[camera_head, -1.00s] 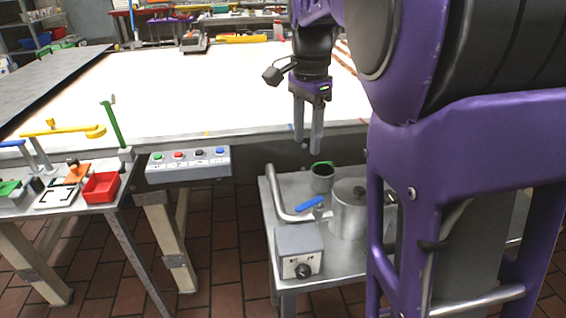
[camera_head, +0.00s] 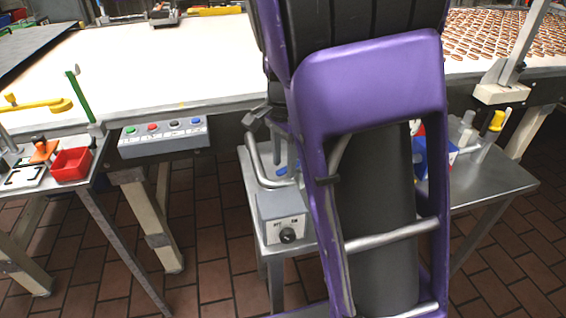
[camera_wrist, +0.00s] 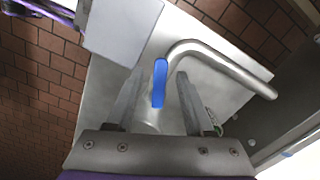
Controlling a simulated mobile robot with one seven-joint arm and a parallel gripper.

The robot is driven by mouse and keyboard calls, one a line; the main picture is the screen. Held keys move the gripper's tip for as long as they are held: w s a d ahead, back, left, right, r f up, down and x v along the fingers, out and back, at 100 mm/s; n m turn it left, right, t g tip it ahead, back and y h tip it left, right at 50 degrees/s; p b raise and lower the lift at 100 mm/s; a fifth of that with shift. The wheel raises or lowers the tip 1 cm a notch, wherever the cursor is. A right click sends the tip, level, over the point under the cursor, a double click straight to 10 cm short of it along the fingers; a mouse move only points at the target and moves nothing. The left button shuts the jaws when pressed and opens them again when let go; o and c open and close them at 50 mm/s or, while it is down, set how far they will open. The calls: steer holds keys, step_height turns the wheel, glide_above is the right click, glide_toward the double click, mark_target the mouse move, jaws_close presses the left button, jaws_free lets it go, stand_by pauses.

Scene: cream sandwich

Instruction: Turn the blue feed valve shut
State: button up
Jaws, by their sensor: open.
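The blue feed valve handle (camera_head: 282,170) shows as a small blue piece on the bent grey pipe (camera_head: 252,165) over the metal side table, partly hidden by my arm. In the wrist view the blue handle (camera_wrist: 160,83) stands upright in the picture, at the near end of the pipe (camera_wrist: 225,60). My gripper (camera_wrist: 161,74) is open, with one finger on each side of the handle and visible gaps between. I cannot tell whether the fingers are level with the handle or above it. In the head view my arm hides most of the gripper.
A grey box with a black knob (camera_head: 287,235) stands at the table's front corner; its top (camera_wrist: 122,25) lies close to the left finger. The pot and cup are hidden behind my arm in the head view. A button panel (camera_head: 163,136) and the white conveyor (camera_head: 150,75) are beyond.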

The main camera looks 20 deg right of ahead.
steer(key=shift+f, duration=0.15)
steer(key=shift+c, duration=0.3)
jaws_close()
steer(key=shift+s, duration=0.1)
steer(key=shift+s+d+n+p, duration=0.25)
steer(key=shift+s+d+n, duration=0.35)
steer(key=shift+n, duration=1.65)
steer(key=shift+s+d+n+p, duration=0.35)
steer(key=shift+d+n, duration=0.6)
steer(key=shift+n, duration=1.25)
steer(key=shift+s+d+n+p, duration=0.2)
steer(key=shift+s+d+n, duration=0.4)
steer(key=shift+n, duration=1.65)
steer(key=shift+w+d, duration=0.15)
steer(key=shift+d, duration=0.05)
